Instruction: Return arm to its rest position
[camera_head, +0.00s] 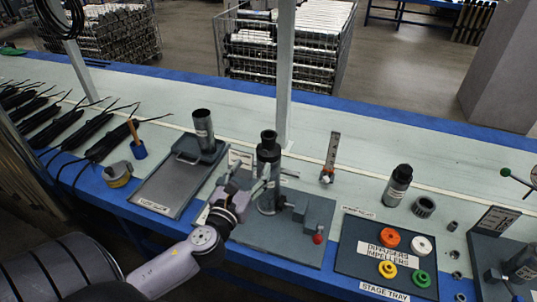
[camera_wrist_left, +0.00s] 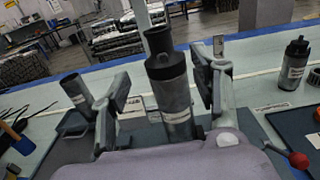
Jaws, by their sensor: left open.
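My left gripper (camera_head: 247,180) reaches in from the lower left and is open. In the left wrist view its two fingers (camera_wrist_left: 166,82) stand apart on either side of a dark grey pump tube with a black top (camera_wrist_left: 173,92). A gap shows on each side of the tube, and nothing is gripped. In the head view this tube (camera_head: 268,150) stands upright on a grey fixture plate (camera_head: 315,215), partly hidden by the gripper. I cannot tell how far the fingers reach around it. My right gripper is in neither view.
A grey tray (camera_head: 165,190) with another upright tube (camera_head: 203,130) is at left. At right are a black-capped bottle (camera_head: 398,185), a stage tray (camera_head: 350,262) with several coloured rings, and another fixture (camera_head: 490,260). A post (camera_head: 285,75) rises behind the tube. Black cables lie far left.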

